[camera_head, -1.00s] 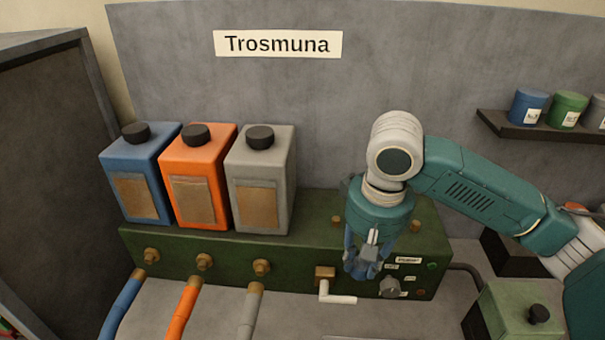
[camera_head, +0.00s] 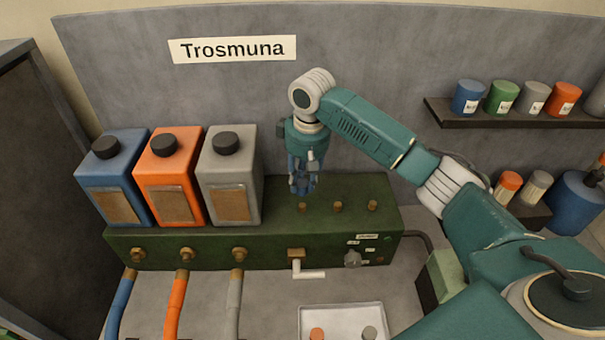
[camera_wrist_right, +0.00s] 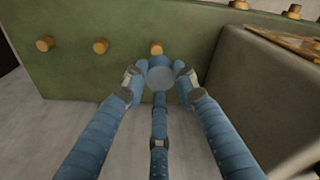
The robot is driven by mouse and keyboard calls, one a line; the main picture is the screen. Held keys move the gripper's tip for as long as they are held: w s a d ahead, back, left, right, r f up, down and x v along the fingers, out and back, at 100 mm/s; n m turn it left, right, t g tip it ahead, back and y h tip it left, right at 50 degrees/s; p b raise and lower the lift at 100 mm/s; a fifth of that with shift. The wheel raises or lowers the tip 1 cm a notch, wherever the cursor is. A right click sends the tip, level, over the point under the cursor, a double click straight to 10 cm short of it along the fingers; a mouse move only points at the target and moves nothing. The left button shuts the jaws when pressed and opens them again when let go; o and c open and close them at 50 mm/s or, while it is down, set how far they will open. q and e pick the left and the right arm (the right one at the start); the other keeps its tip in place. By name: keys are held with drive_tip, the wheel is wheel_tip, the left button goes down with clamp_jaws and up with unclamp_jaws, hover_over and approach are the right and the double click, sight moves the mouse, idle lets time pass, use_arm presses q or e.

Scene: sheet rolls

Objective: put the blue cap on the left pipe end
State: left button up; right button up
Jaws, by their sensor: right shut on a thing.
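My right gripper (camera_head: 302,190) is at the left end of the row of three brass pipe ends on top of the green box. In the wrist view its blue fingers (camera_wrist_right: 160,82) are closed around the blue cap (camera_wrist_right: 160,70). The left pipe end (camera_head: 302,207) is right below the fingers in the head view. In the wrist view this pipe end (camera_wrist_right: 156,47) shows just beyond the cap, partly hidden by it. I cannot tell whether they touch. The cap is not clearly visible in the head view. My left gripper is not in view.
The green box (camera_head: 150,246) carries blue, orange and grey tanks; the grey tank (camera_head: 230,170) stands close left of the gripper. Two more brass pipe ends (camera_head: 337,206) stand to the right. A white tray (camera_head: 342,312) holds an orange cap (camera_head: 317,333) and a grey cap (camera_head: 369,333).

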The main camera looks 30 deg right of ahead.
sight(302, 205)
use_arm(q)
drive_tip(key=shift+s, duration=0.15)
use_arm(e)
drive_tip(key=shift+f, duration=3.65)
drive_tip(key=o, duration=1)
drive_tip(key=r, duration=0.4)
drive_tip(key=s+r, duration=0.1)
drive_tip(key=r, duration=0.7)
drive_tip(key=shift+s+d, duration=0.15)
drive_tip(key=shift+s, duration=0.05)
drive_tip(key=shift+f, duration=0.15)
